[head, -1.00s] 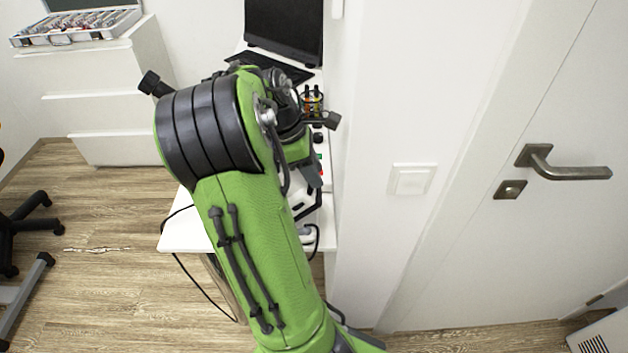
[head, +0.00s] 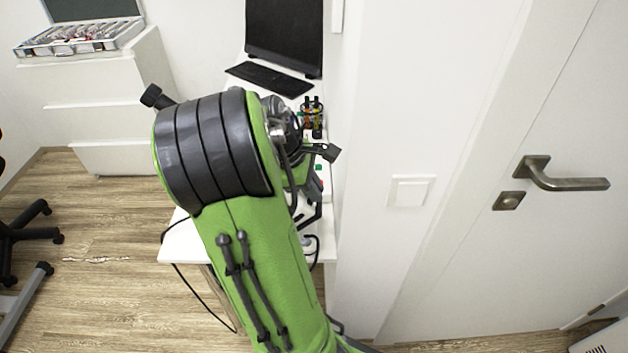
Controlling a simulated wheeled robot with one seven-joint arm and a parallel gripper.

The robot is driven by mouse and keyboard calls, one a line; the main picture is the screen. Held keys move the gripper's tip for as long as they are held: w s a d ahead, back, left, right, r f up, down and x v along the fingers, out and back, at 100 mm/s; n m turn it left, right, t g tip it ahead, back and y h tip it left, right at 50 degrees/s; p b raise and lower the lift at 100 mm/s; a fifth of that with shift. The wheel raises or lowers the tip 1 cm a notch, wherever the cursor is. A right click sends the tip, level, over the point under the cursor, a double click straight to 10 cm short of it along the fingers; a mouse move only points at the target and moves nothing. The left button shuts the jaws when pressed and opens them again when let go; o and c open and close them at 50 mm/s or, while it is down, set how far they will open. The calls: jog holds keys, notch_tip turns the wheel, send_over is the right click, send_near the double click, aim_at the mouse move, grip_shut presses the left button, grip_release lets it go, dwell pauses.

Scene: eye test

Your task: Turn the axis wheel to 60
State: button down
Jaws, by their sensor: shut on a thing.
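My green and black arm fills the middle of the head view and covers much of the white table (head: 185,247). Dark angled parts just past the wrist look like part of my gripper (head: 309,212), at the table's right side. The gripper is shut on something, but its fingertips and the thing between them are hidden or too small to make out. I cannot pick out the axis wheel or its scale.
A black monitor (head: 284,35) and keyboard (head: 268,79) are at the table's back. A small rack (head: 313,117) stands close right of my wrist. The white wall (head: 375,100) with a switch (head: 410,191) borders the right. An open case (head: 80,37) lies on drawers (head: 110,113).

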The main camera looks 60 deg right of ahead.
jog(key=shift+s+a+f+m+h, duration=0.1)
jog(key=shift+a+m+h, duration=0.25)
jog(key=shift+m, duration=0.25)
jog(key=c, duration=1.2)
grip_release()
